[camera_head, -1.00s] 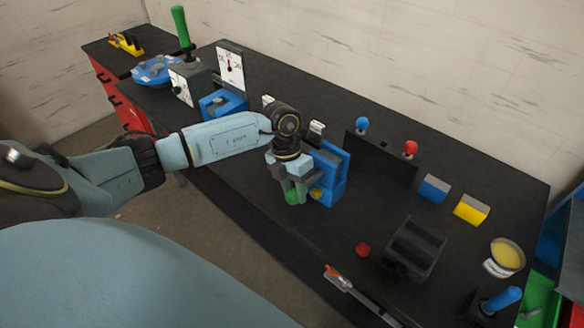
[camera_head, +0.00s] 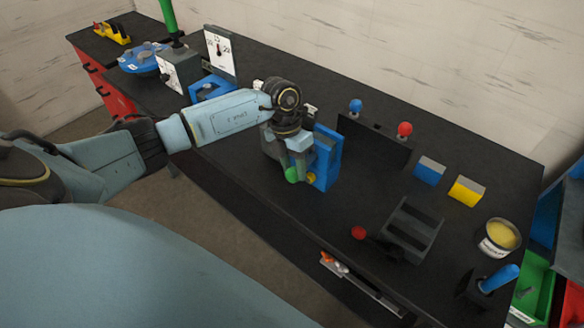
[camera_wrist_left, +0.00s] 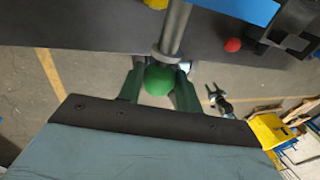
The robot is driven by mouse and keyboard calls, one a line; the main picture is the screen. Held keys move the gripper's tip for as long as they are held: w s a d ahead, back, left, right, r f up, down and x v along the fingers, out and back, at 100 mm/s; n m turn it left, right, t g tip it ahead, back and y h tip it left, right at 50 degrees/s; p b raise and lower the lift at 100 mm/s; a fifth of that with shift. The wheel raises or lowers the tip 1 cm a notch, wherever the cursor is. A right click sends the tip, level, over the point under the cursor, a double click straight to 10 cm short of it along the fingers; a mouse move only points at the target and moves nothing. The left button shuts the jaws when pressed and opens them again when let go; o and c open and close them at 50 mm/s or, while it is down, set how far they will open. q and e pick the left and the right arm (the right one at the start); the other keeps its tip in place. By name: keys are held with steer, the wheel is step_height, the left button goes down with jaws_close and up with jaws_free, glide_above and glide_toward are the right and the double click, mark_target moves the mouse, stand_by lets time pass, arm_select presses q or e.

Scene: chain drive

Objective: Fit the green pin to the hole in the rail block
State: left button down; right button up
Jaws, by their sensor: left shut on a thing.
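The green pin shows as a round green head (camera_wrist_left: 158,80) and a grey shaft with a collar in the left wrist view; its head also shows in the head view (camera_head: 292,175). My left gripper (camera_head: 297,170) is shut on the pin, with a finger on each side of the green head. It is close beside an upright blue block (camera_head: 326,158) with a yellow knob (camera_head: 311,178), probably the rail block. The shaft runs out of the top of the wrist view. The hole is not visible, so I cannot tell whether the tip is in it.
A dark slotted holder (camera_head: 411,230) and a red knob (camera_head: 358,232) stand to the right. Blue (camera_head: 429,171) and yellow (camera_head: 467,191) blocks lie beyond. The dark table between the blue block and the slotted holder is clear.

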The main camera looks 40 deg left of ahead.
arm_select(q)
steer(key=shift+w+d+b, duration=0.2)
steer(key=shift+w+b, duration=1.75)
steer(key=shift+w, duration=0.3)
steer(key=c, duration=0.9)
jaws_free()
steer(key=b+v, duration=0.1)
steer(key=v, duration=1.2)
steer(key=shift+r, duration=0.25)
